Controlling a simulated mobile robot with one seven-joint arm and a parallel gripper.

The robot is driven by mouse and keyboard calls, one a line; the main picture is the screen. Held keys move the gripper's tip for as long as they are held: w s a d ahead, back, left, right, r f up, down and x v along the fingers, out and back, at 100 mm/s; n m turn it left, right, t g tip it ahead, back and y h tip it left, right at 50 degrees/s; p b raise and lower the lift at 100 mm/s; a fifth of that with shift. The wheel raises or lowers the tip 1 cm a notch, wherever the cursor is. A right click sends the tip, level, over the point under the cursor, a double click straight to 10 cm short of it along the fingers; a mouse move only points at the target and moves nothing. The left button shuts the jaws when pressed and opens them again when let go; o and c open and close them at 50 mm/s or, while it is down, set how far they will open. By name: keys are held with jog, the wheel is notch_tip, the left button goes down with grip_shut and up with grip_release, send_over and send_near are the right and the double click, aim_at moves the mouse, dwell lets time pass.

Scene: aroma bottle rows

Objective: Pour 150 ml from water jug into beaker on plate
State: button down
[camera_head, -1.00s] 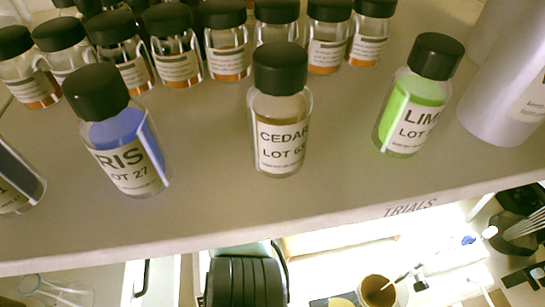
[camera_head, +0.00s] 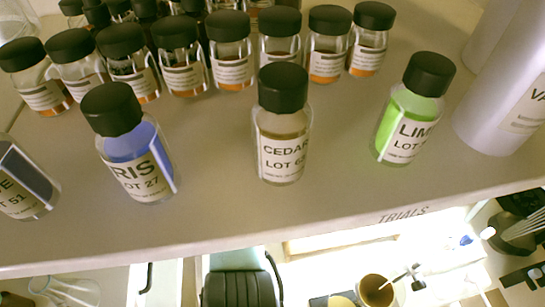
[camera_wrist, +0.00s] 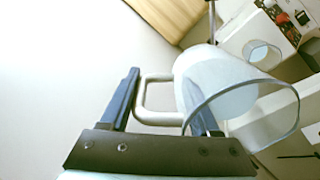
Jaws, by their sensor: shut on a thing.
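The water jug (camera_wrist: 205,75) is a clear, pale-blue vessel with a whitish handle (camera_wrist: 143,100) on its left side in the wrist view. It looks tilted there, with its wide open rim facing the lower right. My gripper (camera_wrist: 166,95) has blue fingers, one to each side of the handle, and is shut on the jug; the exact contact is partly hidden. A small clear glass vessel (camera_wrist: 262,54), perhaps the beaker, stands on a white surface beyond the jug at the upper right. I cannot make out a plate under it. The head view shows neither my gripper nor the jug.
In the head view, a shelf (camera_head: 330,205) carries iris (camera_head: 135,150), cedar (camera_head: 283,140) and lime (camera_head: 410,115) bottles along its front, with several dark-capped bottles behind. A pale cylinder (camera_head: 500,105) stands at right. Below are a black chair (camera_head: 238,288) and glassware (camera_head: 62,290).

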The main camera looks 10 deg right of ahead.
jog(key=shift+s+a+r+t+h+p, duration=0.15)
jog(key=shift+a+r+t+h+p, duration=0.1)
jog(key=shift+r+h+p, duration=0.15)
jog(key=shift+s+a+r+t+h+p, duration=0.15)
jog(key=shift+a+r+t+h+p, duration=0.15)
jog(key=shift+r, duration=0.2)
dwell(0.4)
jog(key=shift+s+a+r+t+h, duration=0.15)
jog(key=shift+s+a+t+h, duration=0.3)
jog(key=shift+a+h, duration=0.15)
dwell(0.6)
jog(key=shift+s+a+r+t+h+b, duration=0.2)
jog(key=shift+a+t+h+b, duration=0.15)
jog(key=shift+h+b, duration=0.35)
jog(key=shift+s+a+r+t+h+b, duration=0.1)
jog(key=shift+s+a+t+h+b, duration=0.3)
jog(key=shift+b, duration=0.5)
jog(key=shift+w+d+r+p, duration=0.15)
jog(key=shift+w+d+p, duration=0.1)
jog(key=shift+p, duration=0.2)
jog(key=shift+s+a+t+h, duration=0.2)
jog(key=shift+a+t+h, duration=0.05)
jog(key=shift+h, duration=0.25)
dwell(3.0)
